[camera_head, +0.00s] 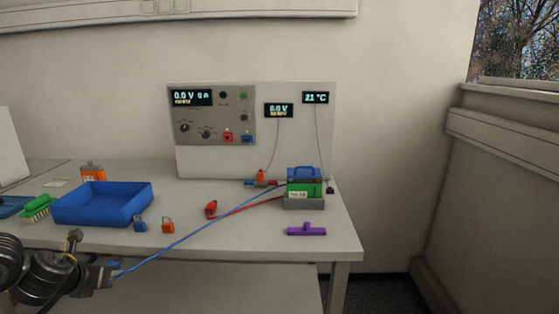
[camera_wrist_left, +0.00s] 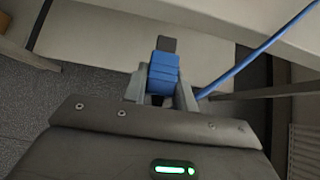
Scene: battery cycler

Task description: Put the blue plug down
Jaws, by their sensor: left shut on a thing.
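My left gripper (camera_head: 108,273) is at the lower left in the head view, in front of the table's front edge and below the tabletop. It is shut on the blue plug (camera_wrist_left: 163,73), which sits between its fingers in the left wrist view with a dark end pointing away. A blue cable (camera_head: 195,230) runs from the gripper up to the green battery (camera_head: 305,189) in its grey tray. The cable also shows in the left wrist view (camera_wrist_left: 250,58). My right gripper is not in view.
On the table (camera_head: 260,236) are a blue bin (camera_head: 103,206), a small blue block-like item (camera_head: 140,224), an orange one (camera_head: 167,226), a red plug (camera_head: 211,209) and a purple T-shaped piece (camera_head: 306,230). The cycler panel (camera_head: 212,115) stands behind. The front middle of the tabletop is mostly clear.

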